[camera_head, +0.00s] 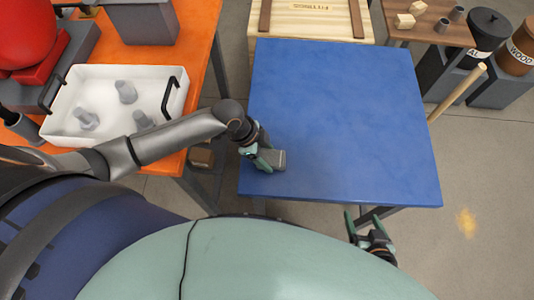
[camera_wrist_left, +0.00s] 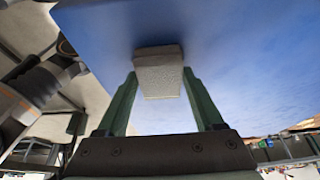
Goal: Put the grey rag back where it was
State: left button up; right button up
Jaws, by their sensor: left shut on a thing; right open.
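The grey rag (camera_head: 279,160) is a small folded block at the near left part of the blue table top (camera_head: 340,120). My left gripper (camera_head: 265,159) is shut on it. In the left wrist view the rag (camera_wrist_left: 158,75) sits between the two green fingers, with the blue surface behind it. I cannot tell whether the rag touches the table. My right gripper (camera_head: 364,222) is open and empty, just off the near right edge of the blue table.
The rest of the blue table is clear. An orange table (camera_head: 110,52) at left carries a white tray (camera_head: 62,128) with several grey parts. A wooden crate (camera_head: 310,20) stands behind. A wooden pole (camera_head: 458,92) and bins (camera_head: 488,30) are at the right.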

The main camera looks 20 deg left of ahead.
pick_arm(q)
jog(key=o, duration=1.2)
jog(key=p+v, duration=0.2)
jog(key=v, duration=1)
jog(key=n+t+h, duration=0.2)
jog(key=n+t, duration=0.2)
jog(key=n, duration=0.2)
send_over(270, 157)
jog(key=s, duration=0.1)
notch_tip(270, 157, down, 5)
jog(key=shift+f, duration=0.1)
jog(key=f+n+t, duration=0.1)
jog(key=s+a+f+n+y, duration=0.1)
jog(key=s+f+n+t, duration=0.1)
jog(key=shift+a+n+t, duration=0.3)
jog(key=shift+a, duration=0.05)
jog(key=s+a+f+n+y, duration=0.1)
jog(key=s+a+f+n+t+y, duration=0.1)
jog(key=s, duration=0.1)
jog(key=s+a+f+n, duration=0.1)
jog(key=s+a, duration=0.1)
jog(key=shift+s+t+y, duration=0.15)
jog(key=shift+t+y, duration=0.15)
jog(key=shift+y, duration=0.1)
